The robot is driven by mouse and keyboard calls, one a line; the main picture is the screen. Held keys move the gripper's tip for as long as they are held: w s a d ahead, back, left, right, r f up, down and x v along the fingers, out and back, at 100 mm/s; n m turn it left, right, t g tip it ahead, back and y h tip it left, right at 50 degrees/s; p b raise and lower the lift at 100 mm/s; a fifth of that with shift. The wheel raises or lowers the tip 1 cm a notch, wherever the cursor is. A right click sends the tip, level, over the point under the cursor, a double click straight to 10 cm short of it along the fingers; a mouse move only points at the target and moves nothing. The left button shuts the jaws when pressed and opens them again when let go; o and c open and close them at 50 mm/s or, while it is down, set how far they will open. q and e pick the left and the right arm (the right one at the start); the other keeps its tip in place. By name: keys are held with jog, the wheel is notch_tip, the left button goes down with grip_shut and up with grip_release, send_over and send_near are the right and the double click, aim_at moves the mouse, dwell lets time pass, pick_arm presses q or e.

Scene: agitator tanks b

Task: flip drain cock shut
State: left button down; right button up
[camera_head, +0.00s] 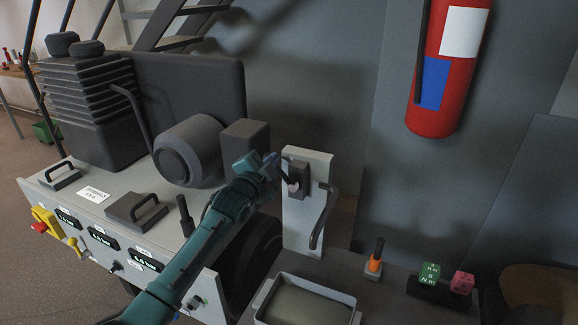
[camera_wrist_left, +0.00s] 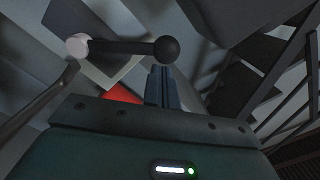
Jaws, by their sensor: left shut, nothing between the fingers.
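A pale upright plate (camera_head: 302,222) stands at the right end of the machine, with a dark cock body (camera_head: 297,178) near its top. In the left wrist view a short black lever with a round black knob (camera_wrist_left: 166,49) runs sideways from a pale round hub (camera_wrist_left: 77,45). I take it for the drain cock's lever. My left gripper (camera_head: 272,162) is shut and empty beside the cock. In the wrist view its fingertips (camera_wrist_left: 160,72) sit just below the knob; I cannot tell whether they touch. My right gripper is out of view.
A grey cranked handle (camera_head: 322,222) hangs on the plate's right side. A shallow tray (camera_head: 306,302) sits below. An orange-handled item (camera_head: 376,256) and green (camera_head: 429,273) and pink (camera_head: 462,282) blocks stand right. A fire extinguisher (camera_head: 447,75) hangs on the wall.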

pick_arm(q)
jog(key=w+a+f+n+b, duration=0.1)
jog(key=a+f+n+b, duration=0.2)
jog(key=f+n, duration=0.3)
jog(key=a+n, duration=0.1)
jog(key=n, duration=0.1)
jog(key=shift+w+a+n+h, duration=0.3)
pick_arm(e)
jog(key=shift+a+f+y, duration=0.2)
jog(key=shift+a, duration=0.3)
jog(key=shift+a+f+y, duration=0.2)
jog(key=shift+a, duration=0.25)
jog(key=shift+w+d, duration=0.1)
